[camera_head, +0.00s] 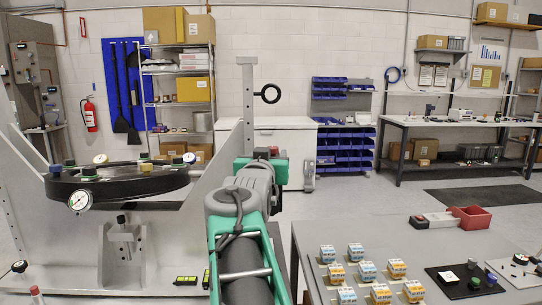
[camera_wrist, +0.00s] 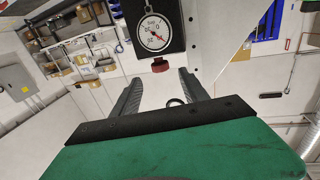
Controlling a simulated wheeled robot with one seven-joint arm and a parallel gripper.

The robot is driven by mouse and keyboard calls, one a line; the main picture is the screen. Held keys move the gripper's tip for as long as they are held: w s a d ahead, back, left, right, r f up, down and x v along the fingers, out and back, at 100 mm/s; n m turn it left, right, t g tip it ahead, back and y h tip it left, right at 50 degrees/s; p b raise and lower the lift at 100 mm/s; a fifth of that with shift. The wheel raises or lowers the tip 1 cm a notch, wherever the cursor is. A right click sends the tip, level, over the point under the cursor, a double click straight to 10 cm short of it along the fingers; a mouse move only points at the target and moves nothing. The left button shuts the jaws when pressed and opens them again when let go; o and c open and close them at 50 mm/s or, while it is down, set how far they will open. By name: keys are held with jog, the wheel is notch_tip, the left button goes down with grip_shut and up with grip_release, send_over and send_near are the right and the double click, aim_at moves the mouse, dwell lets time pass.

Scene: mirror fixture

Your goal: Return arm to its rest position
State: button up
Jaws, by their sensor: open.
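My arm (camera_head: 243,240), green and grey, reaches forward from the bottom middle of the head view. Its far end is beside the grey upright post with a black ring (camera_head: 267,93); the fingers are not clear there. In the wrist view my gripper (camera_wrist: 158,82) is open, with two dark fingers apart and nothing held between them. A round white dial gauge (camera_wrist: 153,32) on a dark block, with a red knob (camera_wrist: 160,65) below it, shows beyond the fingertips. A small dark ring (camera_wrist: 175,102) shows between the fingers; I cannot tell how far off it is.
The mirror fixture (camera_head: 118,183), a black disc with gauges and knobs on a grey frame, stands left of my arm. Open floor lies behind the table.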

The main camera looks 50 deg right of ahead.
jog(key=shift+s+a, duration=0.1)
jog(key=shift+a, duration=0.1)
jog(key=w+a+f+n+y+p, duration=0.35)
jog(key=a+f+y, duration=0.25)
jog(key=a+f, duration=0.45)
jog(key=w+a+f+n+y+p, duration=0.4)
jog(key=a+f, duration=0.4)
jog(key=a, duration=0.6)
jog(key=s+a+f+n+g+y+p, duration=0.1)
jog(key=s+a+f+n+g+y, duration=0.1)
jog(key=s+a+f, duration=0.3)
jog(key=s+a+f+n+g+y, duration=0.3)
jog(key=s+a+f, duration=0.2)
jog(key=a, duration=0.7)
jog(key=shift+s+f+g+y+p, duration=0.3)
jog(key=shift+s+f+y+p, duration=0.1)
jog(key=shift+s, duration=0.1)
